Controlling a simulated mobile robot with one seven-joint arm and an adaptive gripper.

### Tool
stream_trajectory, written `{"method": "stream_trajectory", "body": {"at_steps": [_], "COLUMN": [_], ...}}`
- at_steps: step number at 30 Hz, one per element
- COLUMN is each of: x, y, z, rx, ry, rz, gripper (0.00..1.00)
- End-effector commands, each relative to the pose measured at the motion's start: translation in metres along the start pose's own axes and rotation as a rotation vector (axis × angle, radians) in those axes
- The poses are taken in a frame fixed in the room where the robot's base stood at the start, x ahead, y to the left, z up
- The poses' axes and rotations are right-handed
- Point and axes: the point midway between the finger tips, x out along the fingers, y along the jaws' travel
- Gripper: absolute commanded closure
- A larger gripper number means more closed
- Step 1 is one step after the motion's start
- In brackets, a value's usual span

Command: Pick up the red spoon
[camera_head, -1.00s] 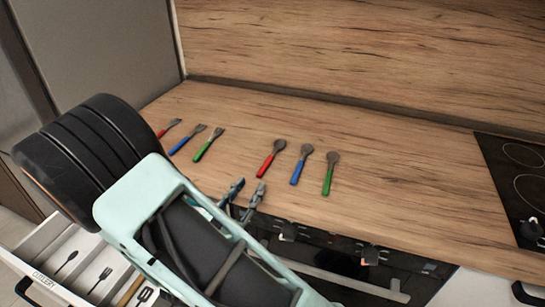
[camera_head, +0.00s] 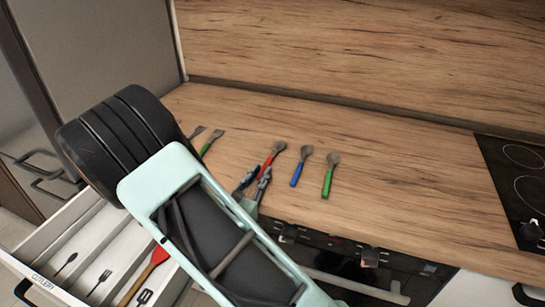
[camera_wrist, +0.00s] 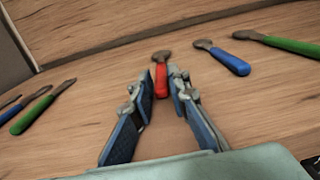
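The red spoon (camera_head: 274,156) lies on the wooden counter with its grey bowl pointing away from me; it also shows in the wrist view (camera_wrist: 164,78). My gripper (camera_head: 258,175) is open near the counter's front edge, at the handle end of the spoon. In the wrist view, the red handle lies between the two fingertips, closer to the right one, which hides part of it. I cannot tell whether a finger touches it.
Right of it lie a blue spoon (camera_head: 301,168) and a green spoon (camera_head: 330,174). Forks, one green (camera_head: 211,142), lie to the left, partly hidden by my arm. An open cutlery drawer (camera_head: 62,235) is at lower left; a cooktop (camera_head: 515,180) is at right.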

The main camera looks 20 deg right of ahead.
Motion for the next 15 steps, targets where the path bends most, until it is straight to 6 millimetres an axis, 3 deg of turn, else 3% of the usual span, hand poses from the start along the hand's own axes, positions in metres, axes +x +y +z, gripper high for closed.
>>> {"method": "stream_trajectory", "body": {"at_steps": [3, 15], "x": [-0.0002, -0.0002], "y": [0.0001, 0.0001], "z": [0.0000, 0.0019], "rx": [0.000, 0.001], "ry": [0.000, -0.001], "rz": [0.000, 0.000], "gripper": [1.00, 1.00]}}
